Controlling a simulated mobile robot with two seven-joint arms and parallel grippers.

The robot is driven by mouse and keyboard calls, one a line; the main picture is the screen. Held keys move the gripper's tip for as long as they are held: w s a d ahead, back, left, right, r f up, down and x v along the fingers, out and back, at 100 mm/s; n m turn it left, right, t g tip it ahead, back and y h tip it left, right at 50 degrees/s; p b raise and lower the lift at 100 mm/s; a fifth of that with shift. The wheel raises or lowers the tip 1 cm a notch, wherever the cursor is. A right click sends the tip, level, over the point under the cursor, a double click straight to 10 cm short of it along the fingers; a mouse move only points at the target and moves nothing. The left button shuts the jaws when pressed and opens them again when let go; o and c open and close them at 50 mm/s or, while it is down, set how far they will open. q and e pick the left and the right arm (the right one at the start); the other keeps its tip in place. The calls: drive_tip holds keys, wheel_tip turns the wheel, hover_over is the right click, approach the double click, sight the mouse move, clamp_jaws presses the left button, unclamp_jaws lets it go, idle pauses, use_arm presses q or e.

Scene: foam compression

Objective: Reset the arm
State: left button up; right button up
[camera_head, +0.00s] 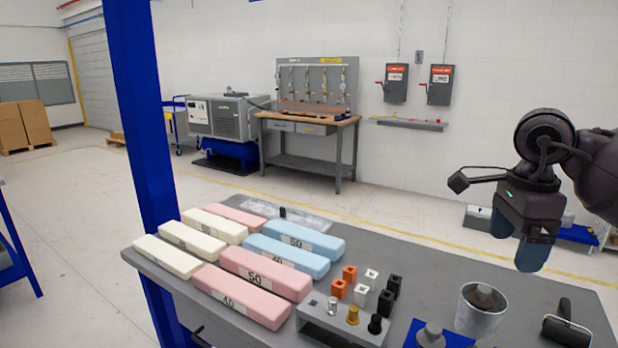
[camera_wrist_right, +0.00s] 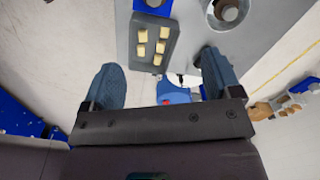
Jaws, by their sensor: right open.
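My right arm comes in from the right side of the head view. Its gripper (camera_head: 517,240) hangs above the right part of the grey table (camera_head: 420,270), pointing down, with the blue fingertips clear of the table top. In the right wrist view the two blue fingers of the gripper (camera_wrist_right: 162,80) stand wide apart with nothing held between them. My left arm and gripper do not show.
Pink, cream and blue foam blocks (camera_head: 265,268) lie on the table's left. A stand with small weights (camera_head: 345,318), several small orange, white and black blocks, a metal cup (camera_head: 481,312) and a black-handled tool (camera_head: 566,326) are nearer the right. A blue post (camera_head: 143,120) rises at left.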

drive_tip(key=s+a+f+y, duration=0.1)
drive_tip(key=a+f+y, duration=0.45)
drive_tip(key=a, duration=0.35)
drive_tip(key=s+a+r+m+t+y, duration=0.1)
drive_tip(key=s+a+m+t+y, duration=0.15)
drive_tip(key=a+m+y, duration=0.35)
drive_tip(key=s+a+r+m+t+y, duration=0.1)
drive_tip(key=a+r+m+t+y, duration=0.15)
drive_tip(key=a+m+y, duration=0.5)
drive_tip(key=d+f+m+t+h, duration=0.6)
drive_tip(key=d+f+m+h, duration=0.3)
drive_tip(key=m, duration=0.6)
drive_tip(key=d+f+m+t+h, duration=0.7)
drive_tip(key=m+h, duration=0.4)
drive_tip(key=m, duration=0.4)
drive_tip(key=s+d+f+m+g, duration=0.1)
drive_tip(key=s+f+m+g, duration=0.3)
drive_tip(key=s+f+g, duration=0.5)
drive_tip(key=s+d+f+m+g, duration=0.2)
drive_tip(key=s+f+m+g, duration=0.35)
drive_tip(key=s, duration=0.75)
drive_tip(key=w+f+n+t, duration=0.1)
drive_tip(key=w+f+t, duration=0.6)
drive_tip(key=f, duration=0.3)
drive_tip(key=shift+w+a+f+n+t+y, duration=0.15)
drive_tip(key=shift+w+f+n+t+y, duration=0.25)
drive_tip(key=shift+t, duration=0.15)
